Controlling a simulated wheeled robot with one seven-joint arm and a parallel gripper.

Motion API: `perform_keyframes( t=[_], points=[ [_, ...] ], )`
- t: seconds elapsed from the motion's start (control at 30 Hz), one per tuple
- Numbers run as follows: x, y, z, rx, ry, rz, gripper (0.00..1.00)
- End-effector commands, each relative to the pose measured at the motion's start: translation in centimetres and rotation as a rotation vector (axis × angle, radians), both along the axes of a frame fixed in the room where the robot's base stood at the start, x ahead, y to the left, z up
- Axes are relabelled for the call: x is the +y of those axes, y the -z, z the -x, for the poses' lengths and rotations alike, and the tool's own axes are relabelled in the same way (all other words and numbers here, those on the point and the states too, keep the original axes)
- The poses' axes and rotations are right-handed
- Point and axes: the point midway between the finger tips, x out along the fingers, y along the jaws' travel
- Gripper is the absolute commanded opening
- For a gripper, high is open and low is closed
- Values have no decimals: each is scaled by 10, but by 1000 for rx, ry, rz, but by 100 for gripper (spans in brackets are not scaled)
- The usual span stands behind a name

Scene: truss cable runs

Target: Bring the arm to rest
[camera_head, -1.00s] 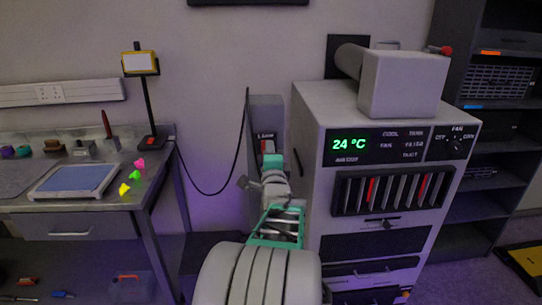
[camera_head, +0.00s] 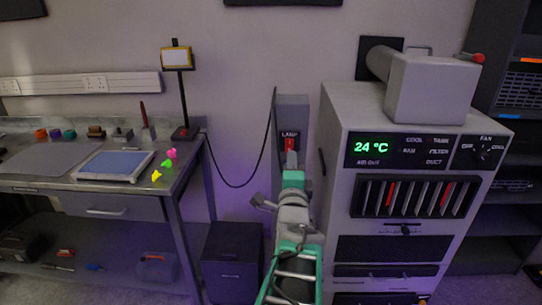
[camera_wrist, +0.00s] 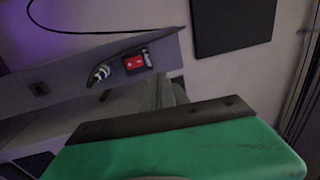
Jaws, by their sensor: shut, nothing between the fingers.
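My arm (camera_head: 292,225) rises from the bottom of the head view, grey with green parts. My gripper (camera_head: 291,160) is at its upper end, in front of the grey post with the red lamp switch (camera_head: 289,144). The fingers look shut and empty. From these pictures I cannot tell whether the fingertip touches the post.
A grey cabinet (camera_head: 338,200) with a lit "24 °C" display stands close on the right. A workbench (camera_head: 100,190) with a lamp (camera_head: 180,85) and small coloured pieces is on the left. A dark box (camera_head: 231,258) stands on the floor between them. A cable hangs by the post.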

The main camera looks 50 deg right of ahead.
Motion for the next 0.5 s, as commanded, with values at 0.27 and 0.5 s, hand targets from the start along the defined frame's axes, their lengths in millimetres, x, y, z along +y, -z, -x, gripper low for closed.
perform_keyframes(
  t=[0.27,0.5],
  points=[
    [46,26,-54,267,-137,2,0],
    [225,111,-116,1068,-679,241,0]
  ],
)
